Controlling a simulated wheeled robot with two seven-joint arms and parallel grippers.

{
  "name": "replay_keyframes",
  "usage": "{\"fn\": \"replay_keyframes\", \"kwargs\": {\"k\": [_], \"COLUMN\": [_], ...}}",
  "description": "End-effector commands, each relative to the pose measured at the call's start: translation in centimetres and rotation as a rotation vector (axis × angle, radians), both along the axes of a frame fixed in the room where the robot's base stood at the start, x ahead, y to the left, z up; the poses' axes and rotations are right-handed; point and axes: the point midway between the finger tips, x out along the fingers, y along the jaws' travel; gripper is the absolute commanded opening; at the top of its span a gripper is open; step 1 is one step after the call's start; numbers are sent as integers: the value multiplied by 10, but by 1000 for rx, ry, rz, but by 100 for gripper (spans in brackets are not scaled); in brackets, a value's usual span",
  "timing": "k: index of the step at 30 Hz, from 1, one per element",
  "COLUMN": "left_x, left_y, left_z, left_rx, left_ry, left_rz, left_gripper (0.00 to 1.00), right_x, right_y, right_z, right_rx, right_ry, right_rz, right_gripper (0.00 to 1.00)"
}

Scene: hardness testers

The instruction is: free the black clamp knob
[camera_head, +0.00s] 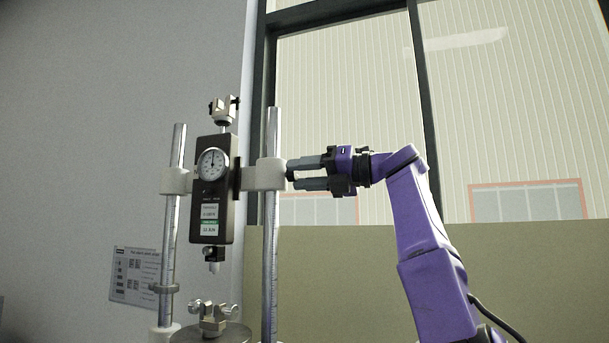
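The hardness tester has a dark gauge body (214,190) with a round dial, held between two upright steel posts. A white clamp block (265,175) sits around the right post. A small black knob (290,175) shows at the block's right side. My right gripper (292,174) comes in level from the right, with one finger above the other and a gap between them. Its fingertips are at the knob, one on either side. I cannot tell whether they press on it. Another dark piece (236,179) stands between the gauge body and the block. My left gripper is not in view.
The left post (173,222) carries another white block and a lower collar. A wing-screw fixture (213,317) stands on the base below the gauge. A printed sign (135,276) is on the wall at left. The space right of the right post is free around my arm.

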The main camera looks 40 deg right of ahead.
Motion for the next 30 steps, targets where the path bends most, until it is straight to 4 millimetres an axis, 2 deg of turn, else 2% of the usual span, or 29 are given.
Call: {"fn": "replay_keyframes", "kwargs": {"k": [11, 14, 22, 25, 30], "left_x": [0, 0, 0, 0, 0], "left_y": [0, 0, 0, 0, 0], "left_z": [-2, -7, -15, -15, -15], "left_rx": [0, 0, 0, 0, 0], "left_ry": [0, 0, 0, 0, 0], "left_rz": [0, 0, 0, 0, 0], "left_gripper": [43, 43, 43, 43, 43], "right_x": [-4, -18, -74, -86, -92], "right_y": [-2, -11, -39, -45, -48], "right_z": [-1, -2, -1, -1, 0], "right_rx": [1, 1, 1, 0, -1], "right_ry": [0, 0, 0, 0, 1], "right_rz": [-1, -2, -1, 0, 1], "right_gripper": [58, 58, 58, 58, 58]}}
